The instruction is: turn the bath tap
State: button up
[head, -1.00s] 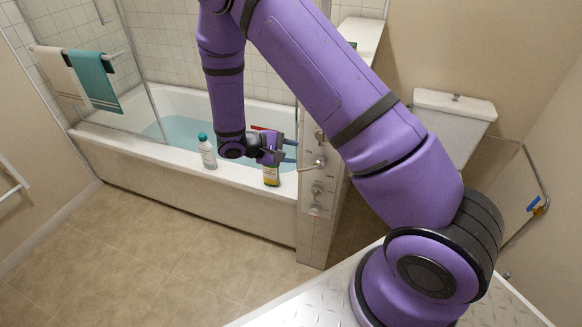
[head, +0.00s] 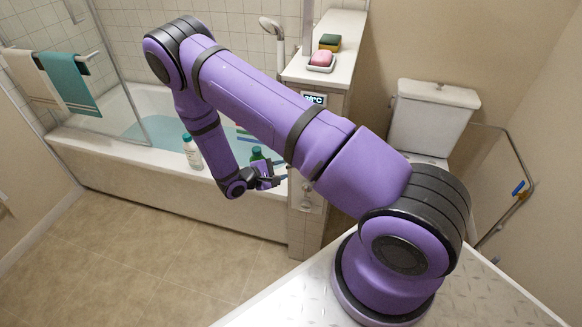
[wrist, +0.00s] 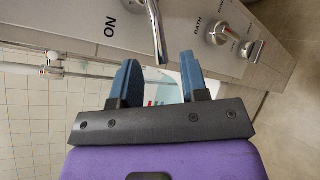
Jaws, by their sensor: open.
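My gripper (wrist: 161,76) is open and empty, its two blue fingers apart in front of the tap panel. In the wrist view, a chrome knob (wrist: 217,33) with the word BATH beside it sits on the grey panel (wrist: 185,22), right of the fingers. A long chrome lever or spout (wrist: 155,28) near the word ON lies ahead of the gap between the fingers, and I see no contact. In the head view, my gripper (head: 271,180) is by the bath's front edge, left of the panel (head: 298,225). My arm hides much of the panel there.
The bath (head: 150,160) holds water. A white bottle with a green cap (head: 192,152) and another green-capped bottle (head: 257,153) stand at its rim near my gripper. Pink soap (head: 321,59) and a sponge (head: 330,41) sit on the ledge. The floor in front is clear.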

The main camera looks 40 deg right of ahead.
jog(key=shift+x, duration=2.55)
grip_shut()
